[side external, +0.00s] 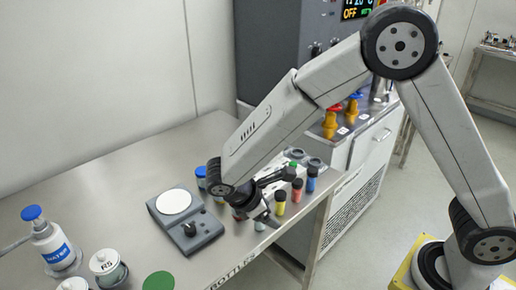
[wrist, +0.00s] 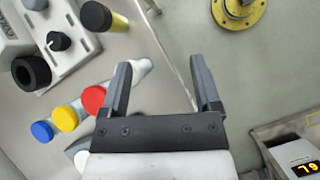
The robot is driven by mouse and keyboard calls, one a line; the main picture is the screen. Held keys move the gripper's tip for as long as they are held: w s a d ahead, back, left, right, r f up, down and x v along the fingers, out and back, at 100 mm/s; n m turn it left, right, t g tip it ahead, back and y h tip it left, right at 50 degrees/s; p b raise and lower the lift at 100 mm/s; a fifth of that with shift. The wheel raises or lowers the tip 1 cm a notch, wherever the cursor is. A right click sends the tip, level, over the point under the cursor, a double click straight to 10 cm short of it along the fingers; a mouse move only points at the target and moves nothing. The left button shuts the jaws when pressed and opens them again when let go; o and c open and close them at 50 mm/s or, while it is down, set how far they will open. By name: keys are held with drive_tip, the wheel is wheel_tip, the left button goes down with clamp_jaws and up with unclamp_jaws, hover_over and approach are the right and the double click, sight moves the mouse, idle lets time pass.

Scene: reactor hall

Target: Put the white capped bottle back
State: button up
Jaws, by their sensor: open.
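A white cap (wrist: 82,158) shows at the lower left of the wrist view, beside the gripper body. The gripper's edge covers part of it, and I cannot tell how its bottle stands. My gripper (wrist: 160,85) is open, with its two dark fingers apart. A red-capped bottle (wrist: 95,98) lies in view just left of the left finger, which hides part of it. In the side view my gripper (side external: 266,214) is low over the right front edge of the steel table, among small bottles; the arm hides some of them.
Blue-capped (wrist: 42,132) and yellow-capped (wrist: 65,118) bottles stand close to the red one. A hotplate stirrer (side external: 185,220) is left of the gripper. A water bottle (side external: 52,243) and a jar (side external: 108,266) stand at the front left. The table's back left is clear.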

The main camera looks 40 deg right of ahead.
drive_tip(key=s+d+r+m+t+y, duration=0.2)
drive_tip(key=s+d+m+t+y, duration=0.2)
drive_tip(key=d+m, duration=0.6)
drive_tip(key=shift+s+d+r+m+y, duration=0.15)
drive_tip(key=shift+s+r+m+y, duration=0.15)
drive_tip(key=shift+s+m+y, duration=1.35)
